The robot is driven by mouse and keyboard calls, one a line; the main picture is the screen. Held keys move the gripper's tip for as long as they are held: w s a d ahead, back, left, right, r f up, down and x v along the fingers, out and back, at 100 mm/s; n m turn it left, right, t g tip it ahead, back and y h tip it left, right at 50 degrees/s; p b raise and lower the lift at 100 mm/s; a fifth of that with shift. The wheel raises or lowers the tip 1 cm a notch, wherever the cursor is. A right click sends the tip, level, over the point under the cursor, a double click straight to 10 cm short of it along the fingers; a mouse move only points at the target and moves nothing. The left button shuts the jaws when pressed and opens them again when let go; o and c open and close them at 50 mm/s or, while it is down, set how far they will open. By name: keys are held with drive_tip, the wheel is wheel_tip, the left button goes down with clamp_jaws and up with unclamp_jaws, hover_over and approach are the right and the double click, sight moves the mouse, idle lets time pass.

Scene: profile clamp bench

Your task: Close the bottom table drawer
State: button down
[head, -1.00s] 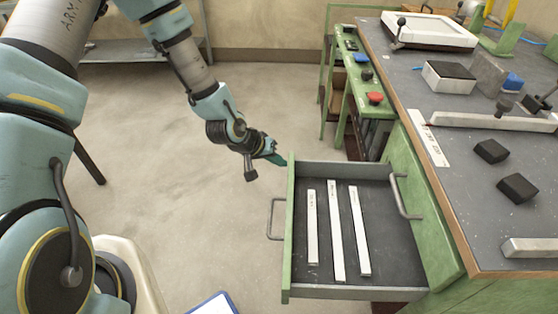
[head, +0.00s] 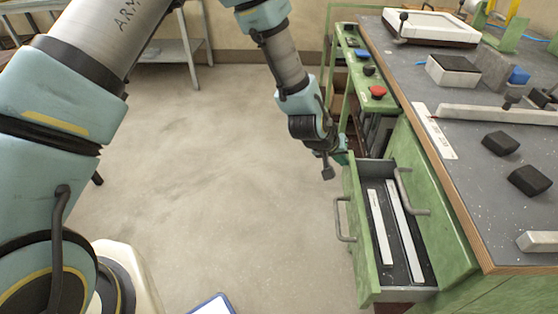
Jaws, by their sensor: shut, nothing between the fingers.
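The open table drawer (head: 354,236) has a green front with a grey bar handle (head: 341,220) and sticks out to the left from the green bench. It is partly open, and long pale strips (head: 403,230) lie on its dark floor. I cannot tell from this view whether another drawer sits below it. My gripper (head: 342,157) is at the far end of the drawer front, by its upper corner. It is shut and holds nothing. Its fingertips are small and partly hidden, so I cannot tell if they touch the front.
A second handle (head: 405,192) shows on the bench side above the drawer. The grey bench top (head: 460,180) carries black blocks (head: 529,180) and metal bars. A green console with a red button (head: 378,92) stands behind.

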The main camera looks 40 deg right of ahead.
drive_tip(key=s+d, duration=0.5)
drive_tip(key=d, duration=0.1)
drive_tip(key=shift+s+d+b, duration=0.25)
drive_tip(key=shift+d+b, duration=0.1)
drive_tip(key=shift+d, duration=0.05)
drive_tip(key=shift+w+a, duration=0.1)
